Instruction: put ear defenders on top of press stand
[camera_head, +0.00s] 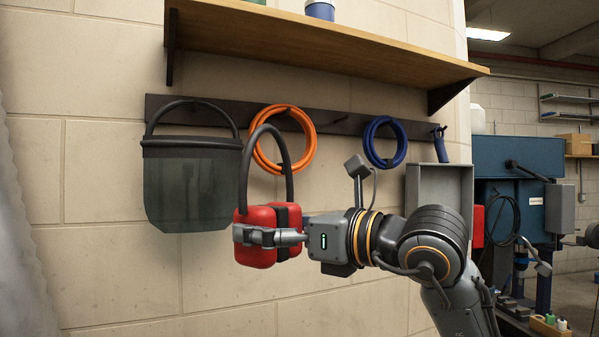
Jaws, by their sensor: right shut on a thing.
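The ear defenders (255,217) have red cups and a dark headband arching upward. My right gripper (262,237) is shut on them at the cups, in front of the wall and below the rail. The headband overlaps the orange coil in the picture; I cannot tell whether it touches the rail or a hook. A blue machine (518,152) with a grey box on its side stands at the right; it may be the press, but I cannot tell which part is its stand. My left gripper is not in view.
A dark rail (345,121) on the wall holds a face shield or dark bag (190,185), an orange coil (310,140) and a blue coil (399,140). A wooden shelf (330,50) juts out above. A grey open box (440,180) is behind my right arm.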

